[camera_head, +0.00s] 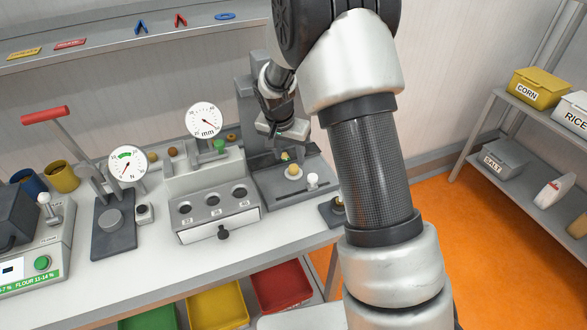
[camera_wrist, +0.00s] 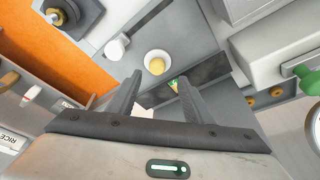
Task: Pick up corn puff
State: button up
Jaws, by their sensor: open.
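A small yellow piece, which looks like the corn puff (camera_wrist: 157,66), sits in a round white holder (camera_wrist: 150,54) in the wrist view. In the head view the yellow puff (camera_head: 292,169) is on the grey base of the tall stand, below my gripper (camera_head: 284,138). My gripper (camera_wrist: 160,80) is open and empty, its two fingers spread on either side of the line to the puff. The fingers appear above the puff and apart from it. A small green and yellow detail (camera_wrist: 174,85) shows between the fingers; I cannot tell what it is.
The stand's grey base (camera_head: 265,190) carries a white knob (camera_head: 312,181) right of the puff. A box with round holes (camera_head: 218,206) and a dial gauge (camera_head: 203,120) stand to the left. The stand's column (camera_head: 250,105) rises close behind my gripper.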

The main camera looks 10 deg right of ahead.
aim_at(293, 167)
jog(key=x, duration=0.3)
jog(key=p+x, duration=0.1)
jog(key=shift+s+d+f, duration=0.2)
jog(key=shift+s, duration=0.1)
jog(key=shift+w+f, duration=0.15)
jog(key=shift+f, duration=0.3)
jog(key=c, duration=0.9)
